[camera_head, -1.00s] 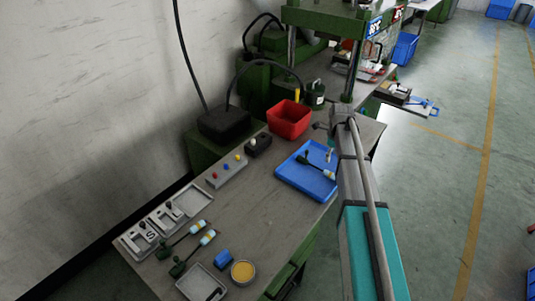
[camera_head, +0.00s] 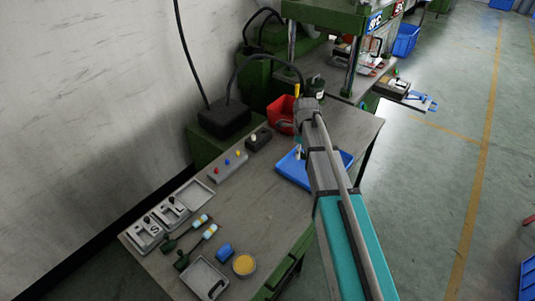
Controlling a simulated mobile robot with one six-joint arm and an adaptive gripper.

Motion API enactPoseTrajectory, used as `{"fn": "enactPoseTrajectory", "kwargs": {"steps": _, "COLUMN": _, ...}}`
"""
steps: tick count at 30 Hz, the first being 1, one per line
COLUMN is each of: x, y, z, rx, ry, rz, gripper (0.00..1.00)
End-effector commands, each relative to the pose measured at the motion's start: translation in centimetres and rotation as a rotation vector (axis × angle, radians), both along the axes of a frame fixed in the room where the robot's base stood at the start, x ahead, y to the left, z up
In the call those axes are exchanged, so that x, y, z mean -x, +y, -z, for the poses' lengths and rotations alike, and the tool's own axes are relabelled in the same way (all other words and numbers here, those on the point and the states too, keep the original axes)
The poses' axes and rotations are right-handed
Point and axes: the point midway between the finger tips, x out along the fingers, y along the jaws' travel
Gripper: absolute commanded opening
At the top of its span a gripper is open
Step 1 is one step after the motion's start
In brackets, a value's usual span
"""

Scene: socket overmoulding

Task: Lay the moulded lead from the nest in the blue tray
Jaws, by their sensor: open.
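The blue tray (camera_head: 286,172) stands on the bench, right of centre, partly covered by my arm. My gripper (camera_head: 299,153) is over the tray's back left part, small and mostly hidden by my own arm; it is open. The moulded lead, dark green with a pale end, is not visible now; my arm covers the part of the tray where a lead showed earlier. Two grey fixtures, one with an S mark (camera_head: 145,235) and one beside it (camera_head: 170,212), are at the bench's left end; I cannot tell whether either is the nest.
Two leads with pale blue ends (camera_head: 199,222) lie near the front left. A red bin (camera_head: 279,114) stands behind the tray. A button box (camera_head: 228,166), a grey tray (camera_head: 205,280), a blue block (camera_head: 225,252) and a yellow-filled dish (camera_head: 244,265) are also on the bench. The bench middle is clear.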

Motion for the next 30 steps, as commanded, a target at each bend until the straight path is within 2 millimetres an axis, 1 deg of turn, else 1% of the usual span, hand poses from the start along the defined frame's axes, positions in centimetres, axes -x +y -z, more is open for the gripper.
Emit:
{"fn": "enactPoseTrajectory", "kwargs": {"steps": 3, "x": 0.9, "y": 1.5, "z": -0.6, "rx": 0.001, "ry": 0.0, "rz": -0.036, "gripper": 0.74}}
{"fn": "enactPoseTrajectory", "kwargs": {"steps": 21, "x": 4.9, "y": 8.6, "z": -2.8, "rx": 0.005, "ry": 0.002, "rz": -0.208, "gripper": 0.74}}
{"fn": "enactPoseTrajectory", "kwargs": {"steps": 25, "x": 5.8, "y": 9.9, "z": -3.2, "rx": 0.005, "ry": 0.002, "rz": -0.243, "gripper": 0.74}}
{"fn": "enactPoseTrajectory", "kwargs": {"steps": 30, "x": 6.6, "y": 11.1, "z": -3.6, "rx": 0.006, "ry": 0.002, "rz": -0.276, "gripper": 0.74}}
